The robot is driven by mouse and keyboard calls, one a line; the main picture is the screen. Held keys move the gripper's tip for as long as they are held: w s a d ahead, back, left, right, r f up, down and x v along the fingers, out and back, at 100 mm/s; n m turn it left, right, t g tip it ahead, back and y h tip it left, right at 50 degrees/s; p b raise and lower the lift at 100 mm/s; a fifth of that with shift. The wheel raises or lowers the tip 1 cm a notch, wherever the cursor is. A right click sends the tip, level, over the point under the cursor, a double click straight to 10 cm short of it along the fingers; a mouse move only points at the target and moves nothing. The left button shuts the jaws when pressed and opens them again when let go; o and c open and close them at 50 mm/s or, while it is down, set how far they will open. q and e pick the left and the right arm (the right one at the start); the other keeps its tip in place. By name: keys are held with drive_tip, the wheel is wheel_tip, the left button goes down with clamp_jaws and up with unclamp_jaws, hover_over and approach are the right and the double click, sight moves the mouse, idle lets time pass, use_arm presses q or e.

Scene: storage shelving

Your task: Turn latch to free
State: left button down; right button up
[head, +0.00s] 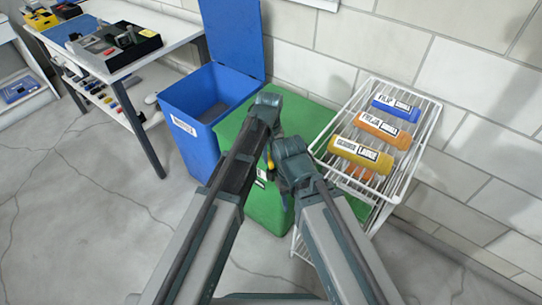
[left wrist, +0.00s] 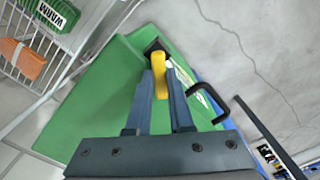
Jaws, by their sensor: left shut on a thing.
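The latch is a yellow lever (left wrist: 160,72) on a dark base, mounted on the green box (left wrist: 98,92) in the left wrist view. My left gripper (left wrist: 161,88) has its two fingers on either side of the yellow lever and is shut on it. In the head view a small bit of the yellow latch (head: 270,159) shows between my arms, in front of the green box (head: 306,117). My arms hide most of the box's front there.
A blue bin (head: 197,138) with its lid raised stands left of the green box. A white wire rack (head: 433,112) with several labelled bottles stands right. A black handle (left wrist: 235,108) sits right of my left fingers. A workbench (head: 170,35) is at upper left; floor is clear at lower left.

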use_arm(q)
drive_tip(key=n, duration=0.3)
drive_tip(key=shift+s+a+n, duration=0.15)
drive_tip(key=shift+a+n, duration=0.1)
drive_tip(key=shift+n, duration=0.05)
drive_tip(key=shift+s+a+n, duration=0.1)
drive_tip(key=shift+n, duration=0.85)
drive_tip(key=shift+s+a+n, duration=0.1)
drive_tip(key=shift+n, duration=0.85)
drive_tip(key=c, duration=0.8)
unclamp_jaws()
drive_tip(key=shift+r, duration=0.1)
wheel_tip(320, 180, up, 14)
drive_tip(key=p, duration=1.4)
